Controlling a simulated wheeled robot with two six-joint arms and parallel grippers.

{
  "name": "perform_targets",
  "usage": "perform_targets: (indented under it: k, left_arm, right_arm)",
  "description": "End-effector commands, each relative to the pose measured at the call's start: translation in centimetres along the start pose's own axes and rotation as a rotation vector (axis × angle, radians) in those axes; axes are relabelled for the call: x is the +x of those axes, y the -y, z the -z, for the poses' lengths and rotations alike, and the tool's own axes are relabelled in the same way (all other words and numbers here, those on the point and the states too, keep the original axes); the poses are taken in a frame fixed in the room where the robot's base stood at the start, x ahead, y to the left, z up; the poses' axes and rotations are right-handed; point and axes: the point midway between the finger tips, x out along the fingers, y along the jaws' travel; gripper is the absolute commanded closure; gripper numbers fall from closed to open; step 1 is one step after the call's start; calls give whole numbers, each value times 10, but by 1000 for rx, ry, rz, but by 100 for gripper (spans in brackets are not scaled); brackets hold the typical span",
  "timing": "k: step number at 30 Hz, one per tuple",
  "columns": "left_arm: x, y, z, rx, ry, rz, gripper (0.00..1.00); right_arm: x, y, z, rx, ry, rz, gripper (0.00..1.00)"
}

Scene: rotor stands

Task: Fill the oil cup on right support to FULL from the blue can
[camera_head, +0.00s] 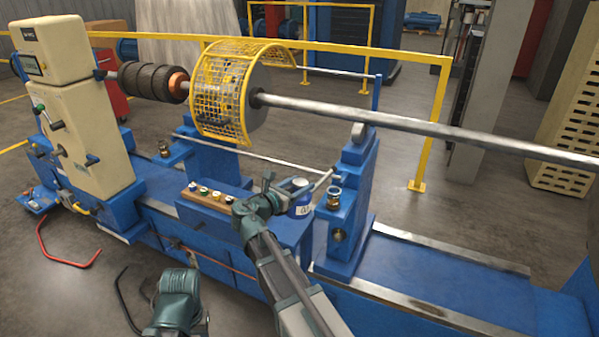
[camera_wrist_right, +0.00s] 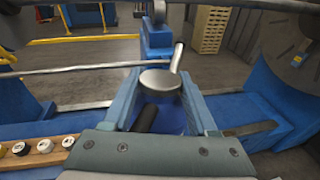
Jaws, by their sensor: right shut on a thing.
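My right gripper (camera_head: 289,190) is shut on the blue can (camera_head: 301,208), which has a white label. In the right wrist view the can's silver lid (camera_wrist_right: 160,82) and slanting spout sit between the fingers of the right gripper (camera_wrist_right: 163,105). The can looks about upright. Its spout (camera_head: 322,180) points up and right, with its tip near and above the oil cup (camera_head: 334,199) on the right support (camera_head: 350,215). I cannot make out the cup's oil level or any flow. My left gripper (camera_head: 180,290) is low at the front, away from the supports; its fingers are unclear.
A wooden strip with several small capped items (camera_head: 209,196) lies on a blue box left of the can. Another cup (camera_head: 164,148) stands on the left support. A long shaft (camera_head: 420,129) with a yellow mesh guard (camera_head: 222,85) runs above. The bed at right (camera_head: 440,267) is clear.

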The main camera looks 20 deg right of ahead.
Motion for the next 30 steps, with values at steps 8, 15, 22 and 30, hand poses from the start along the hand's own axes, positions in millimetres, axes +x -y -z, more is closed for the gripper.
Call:
perform_targets:
  k: [8,15,22,30]
  left_arm:
    - [-7,1,0,0,0,0,48]
    - [-23,2,-1,1,0,0,48]
    - [-27,3,-2,1,0,0,48]
    - [-30,3,-2,1,0,0,48]
  right_arm:
    - [1,0,0,10,-31,4,100]
    - [5,2,9,46,-151,6,100]
    - [7,2,20,70,-227,5,100]
    - [7,2,20,73,-238,5,100]
